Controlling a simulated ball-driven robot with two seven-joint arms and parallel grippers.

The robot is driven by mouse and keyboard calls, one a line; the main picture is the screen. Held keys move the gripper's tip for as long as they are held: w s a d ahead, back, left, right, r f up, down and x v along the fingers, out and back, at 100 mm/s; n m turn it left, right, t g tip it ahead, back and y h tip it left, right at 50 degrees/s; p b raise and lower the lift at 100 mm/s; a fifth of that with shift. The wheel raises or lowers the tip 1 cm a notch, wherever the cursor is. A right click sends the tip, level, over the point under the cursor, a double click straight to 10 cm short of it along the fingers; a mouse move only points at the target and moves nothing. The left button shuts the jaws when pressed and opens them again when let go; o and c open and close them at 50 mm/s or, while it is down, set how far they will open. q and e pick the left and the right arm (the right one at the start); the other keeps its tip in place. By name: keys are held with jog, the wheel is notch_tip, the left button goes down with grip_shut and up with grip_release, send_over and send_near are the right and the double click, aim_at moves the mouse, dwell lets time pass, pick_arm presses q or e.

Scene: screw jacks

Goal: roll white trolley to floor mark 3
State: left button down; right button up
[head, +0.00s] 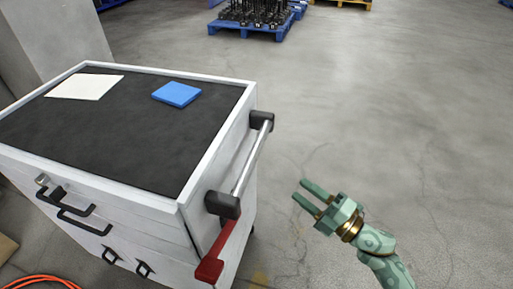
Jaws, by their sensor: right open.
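The white trolley (190,203) stands at the left of the head view, with a dark top mat. A metal push handle (252,160) with black end brackets runs along its right side. A red lever (216,254) sits below the near bracket. My right gripper (305,194) is open and empty, to the right of the handle and apart from it, over bare floor. My left gripper is not in view. No number 3 floor mark can be made out; a faint yellowish patch (259,279) shows on the floor near the bottom.
A white sheet (85,86) and a blue pad (177,94) lie on the trolley top. A blue pallet (250,27) with dark parts stands at the back. A grey pillar (62,38) is at the upper left. An orange cable (40,280) lies at the lower left. The floor to the right is clear.

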aim_at(255, 155)
jog(key=b+x, duration=0.3)
jog(key=x, duration=1.3)
jog(key=shift+s, duration=0.15)
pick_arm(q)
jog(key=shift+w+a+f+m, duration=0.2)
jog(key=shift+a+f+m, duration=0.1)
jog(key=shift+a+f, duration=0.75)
pick_arm(e)
jog(key=shift+a+r, duration=0.1)
jog(key=shift+a, duration=0.1)
jog(key=shift+c, duration=0.4)
grip_shut()
